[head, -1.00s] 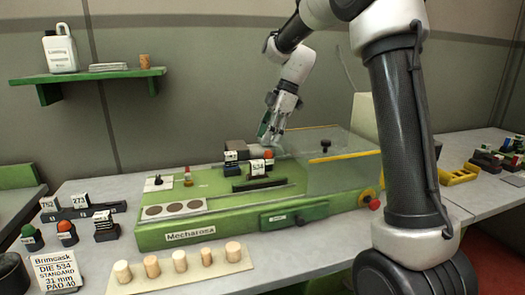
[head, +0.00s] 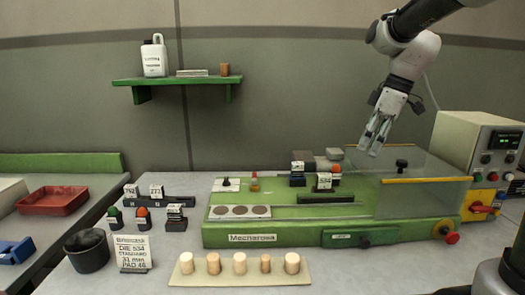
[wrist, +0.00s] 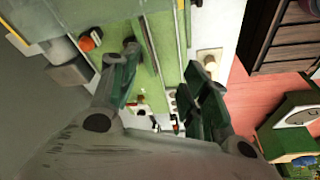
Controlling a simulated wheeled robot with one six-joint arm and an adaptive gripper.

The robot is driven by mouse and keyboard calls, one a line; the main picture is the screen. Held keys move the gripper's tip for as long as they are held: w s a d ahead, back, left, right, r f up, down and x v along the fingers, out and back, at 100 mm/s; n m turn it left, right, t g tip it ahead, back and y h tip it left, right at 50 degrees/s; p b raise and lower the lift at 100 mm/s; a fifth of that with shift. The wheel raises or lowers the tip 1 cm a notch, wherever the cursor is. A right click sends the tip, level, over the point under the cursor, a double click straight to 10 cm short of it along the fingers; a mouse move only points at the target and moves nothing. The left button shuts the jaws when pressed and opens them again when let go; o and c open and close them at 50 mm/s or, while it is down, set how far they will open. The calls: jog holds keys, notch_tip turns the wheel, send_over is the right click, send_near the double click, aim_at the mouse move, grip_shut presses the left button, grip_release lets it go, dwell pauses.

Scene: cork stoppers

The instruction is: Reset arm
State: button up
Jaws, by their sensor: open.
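My gripper (head: 371,146) is open and empty. In the head view it hangs above the back right part of the green Mecharosa machine (head: 220,238), pointing down and clear of it. In the wrist view the two fingers (wrist: 168,78) are spread apart, with the green machine bed (wrist: 150,95) below and nothing between them. Several cork stoppers (head: 240,263) stand upright in a row on a pale board in front of the machine, apart from my gripper.
A clear guard with a yellow edge (head: 425,180) covers the machine's right end. A control box (head: 478,150) stands behind it on the right. A dark cup (head: 88,250), a sign (head: 131,254) and stamp blocks (head: 175,218) are at left. A shelf (head: 180,81) hangs on the wall.

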jog(key=s+d+f+m+t+h, duration=0.1)
jog(key=s+d+m, duration=0.1)
jog(key=s+m, duration=0.2)
jog(key=s+d+f+m+t+h, duration=0.1)
jog(key=s+m, duration=0.3)
jog(key=s, duration=0.6)
jog(key=s+d+f+m+t+h, duration=0.1)
jog(key=s+d+f+m, duration=0.1)
jog(key=s, duration=0.5)
jog(key=shift+s+d+m, duration=0.4)
jog(key=shift+d+m, duration=0.5)
jog(key=shift+m, duration=0.3)
jog(key=shift+f, duration=0.1)
jog(key=shift+c, duration=0.4)
